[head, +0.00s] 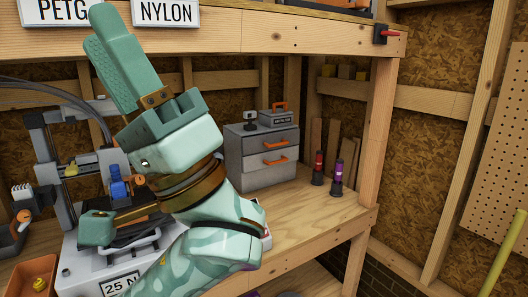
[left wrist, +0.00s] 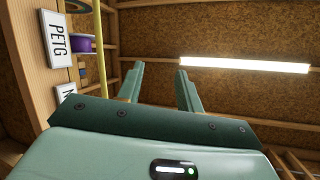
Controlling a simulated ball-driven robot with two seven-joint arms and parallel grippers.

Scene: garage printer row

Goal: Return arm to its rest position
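My left gripper (head: 103,28) is raised in the head view, in front of the shelf edge, and points up and to the left. Its pale green arm rises from the bottom of the picture. In the left wrist view the two fingers of the gripper (left wrist: 160,76) stand apart with a clear gap and nothing between them. Beyond them are the ceiling boards and a lit tube lamp (left wrist: 244,65). My right gripper is in neither view.
Behind my arm, a printer (head: 42,150) stands on the wooden bench (head: 310,213), partly hidden. A grey drawer cabinet (head: 240,160) and two small dark stands (head: 318,170) (head: 337,182) are farther right. The upper shelf (head: 300,35) is close to the gripper. An orange bin (head: 30,278) is at lower left.

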